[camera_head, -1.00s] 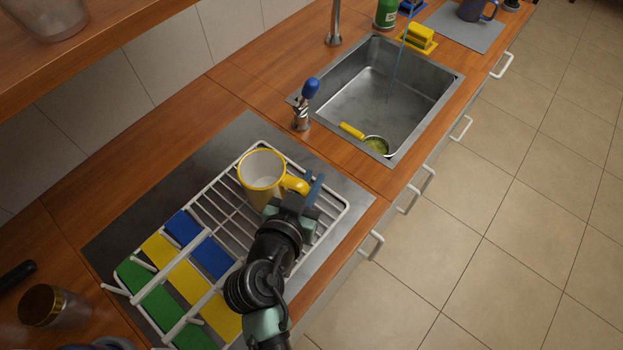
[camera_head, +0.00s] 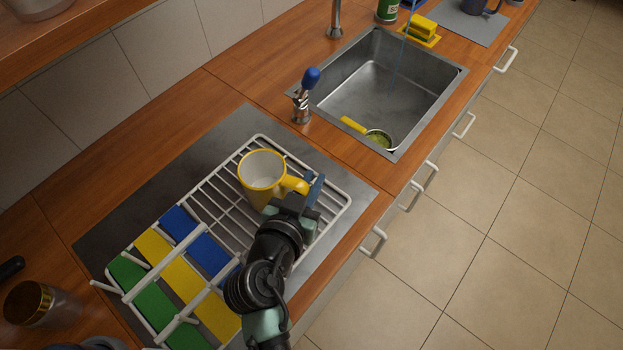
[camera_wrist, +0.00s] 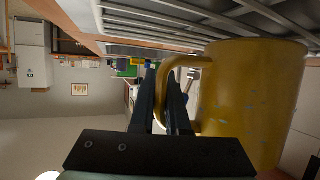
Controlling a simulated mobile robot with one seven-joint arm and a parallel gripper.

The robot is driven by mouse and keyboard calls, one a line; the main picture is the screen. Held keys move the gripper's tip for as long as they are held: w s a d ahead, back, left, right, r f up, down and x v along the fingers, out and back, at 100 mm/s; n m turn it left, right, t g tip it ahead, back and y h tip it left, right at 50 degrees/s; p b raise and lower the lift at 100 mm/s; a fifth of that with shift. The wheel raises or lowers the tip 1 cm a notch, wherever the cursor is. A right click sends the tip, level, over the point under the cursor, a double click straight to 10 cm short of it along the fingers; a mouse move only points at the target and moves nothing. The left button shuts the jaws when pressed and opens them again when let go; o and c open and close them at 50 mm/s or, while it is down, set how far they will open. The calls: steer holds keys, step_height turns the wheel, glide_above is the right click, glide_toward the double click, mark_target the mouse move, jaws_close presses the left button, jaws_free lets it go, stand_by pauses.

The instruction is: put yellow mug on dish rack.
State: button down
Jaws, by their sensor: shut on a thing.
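The yellow mug (camera_head: 262,178), white inside with a yellow rim and handle, is upright over the right, open part of the white wire dish rack (camera_head: 342,212). I cannot tell for sure whether its base touches the wires. My gripper (camera_head: 308,190) is shut on the mug's handle, at the mug's right side. In the wrist view the mug (camera_wrist: 250,100) fills the right side, close to the rack wires (camera_wrist: 160,22). My gripper's fingers (camera_wrist: 168,95) are at its handle there.
Blue, yellow and green boards (camera_head: 155,308) fill the rack's left part. A jar (camera_head: 40,304) stands at lower left.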

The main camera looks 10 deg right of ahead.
steer(key=shift+f+b, duration=0.35)
steer(key=c, duration=0.8)
jaws_free()
steer(key=shift+c, duration=0.2)
steer(key=shift+o, duration=0.2)
steer(key=o, duration=0.5)
steer(key=shift+s+a, duration=0.1)
steer(key=shift+p+v, duration=1)
steer(key=shift+v, duration=5.95)
